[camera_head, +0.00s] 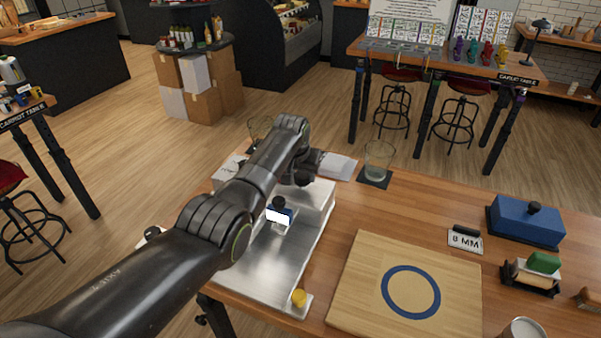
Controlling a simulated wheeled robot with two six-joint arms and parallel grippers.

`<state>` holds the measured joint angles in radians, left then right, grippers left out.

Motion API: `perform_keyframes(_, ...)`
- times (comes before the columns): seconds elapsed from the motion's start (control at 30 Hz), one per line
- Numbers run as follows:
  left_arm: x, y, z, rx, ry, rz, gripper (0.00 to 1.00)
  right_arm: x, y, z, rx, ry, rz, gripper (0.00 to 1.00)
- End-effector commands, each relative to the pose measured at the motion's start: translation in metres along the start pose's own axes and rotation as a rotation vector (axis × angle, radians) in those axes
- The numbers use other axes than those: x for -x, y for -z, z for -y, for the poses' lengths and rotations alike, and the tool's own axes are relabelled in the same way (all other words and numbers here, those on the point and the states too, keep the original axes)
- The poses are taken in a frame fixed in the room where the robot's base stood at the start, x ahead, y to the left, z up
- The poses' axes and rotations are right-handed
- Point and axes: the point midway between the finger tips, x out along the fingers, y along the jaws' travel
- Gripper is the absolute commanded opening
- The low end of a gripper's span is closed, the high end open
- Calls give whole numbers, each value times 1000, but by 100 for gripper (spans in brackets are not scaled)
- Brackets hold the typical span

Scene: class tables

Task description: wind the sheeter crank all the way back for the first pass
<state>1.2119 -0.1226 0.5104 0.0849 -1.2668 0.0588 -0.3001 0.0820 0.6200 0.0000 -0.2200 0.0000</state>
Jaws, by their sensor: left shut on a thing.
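The sheeter (262,262) is a low, shiny metal machine on the wooden table, left of the board. A small black knob (279,202) stands on it above a blue and white block (280,216). A yellow knob (299,298) sits at its near right corner. My left arm reaches across the sheeter from the left and hides much of its far left part. My left gripper (304,176) is at the sheeter's far end, dark and partly hidden, shut on the crank. The crank's shape and angle cannot be made out. My right gripper is out of view.
A wooden board (355,285) with a blue ring lies right of the sheeter. A glass (378,160) stands on a dark mat behind. An "8 MM" card (465,241), a blue box (525,220) and a sponge holder (530,277) are on the right. Bare wood lies between.

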Motion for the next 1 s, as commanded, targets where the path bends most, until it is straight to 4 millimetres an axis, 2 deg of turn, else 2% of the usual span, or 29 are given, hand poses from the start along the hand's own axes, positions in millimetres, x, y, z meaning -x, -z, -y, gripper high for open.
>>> perform_keyframes(0.27, 1, 2, 0, -1, 0, -4, 1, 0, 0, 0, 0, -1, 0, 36)
perform_keyframes(0.3, 1, 2, 0, -1, 0, -4, 47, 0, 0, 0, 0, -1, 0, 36)
perform_keyframes(0.33, 1, 1, 0, -1, 0, -3, 51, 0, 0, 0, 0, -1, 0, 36)
perform_keyframes(0.67, 2, 1, 0, -1, 0, -2, 51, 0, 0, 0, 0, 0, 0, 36)
perform_keyframes(0.87, 13, 1, 0, -1, -1, -2, 51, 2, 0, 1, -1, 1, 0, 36)
perform_keyframes(1.0, 27, 1, 0, -1, 0, -3, 51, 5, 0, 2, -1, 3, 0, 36)
